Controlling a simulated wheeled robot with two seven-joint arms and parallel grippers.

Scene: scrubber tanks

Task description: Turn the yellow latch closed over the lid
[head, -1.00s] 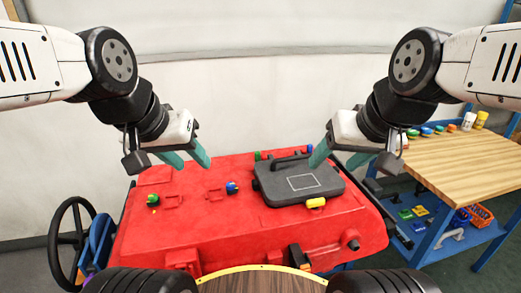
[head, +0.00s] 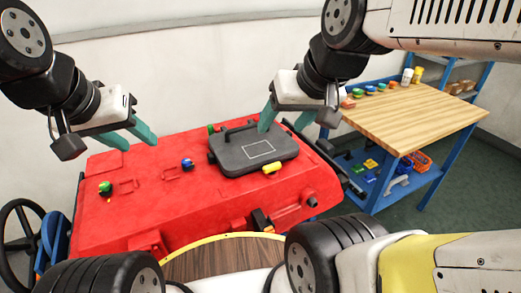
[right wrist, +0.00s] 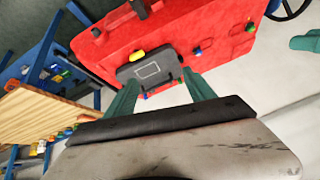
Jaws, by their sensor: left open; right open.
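The yellow latch (head: 272,167) sits at the front edge of the dark grey lid (head: 232,156) on the red scrubber tank (head: 150,212). The latch also shows in the right wrist view (right wrist: 138,56), beside the lid (right wrist: 132,73). I cannot tell from its shape whether it overlaps the lid. My right gripper (head: 268,120) is open and empty, above and behind the lid in the head view. Its teal fingers (right wrist: 162,95) point toward the lid in the right wrist view. My left gripper (head: 142,138) is open and empty above the tank's back left part.
A green knob (head: 105,187) and a blue knob (head: 187,164) stand on the tank top. A wooden-topped bench (head: 415,112) with several small items stands at the right. A black steering wheel (head: 12,235) is at the left. The tank's front left top is clear.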

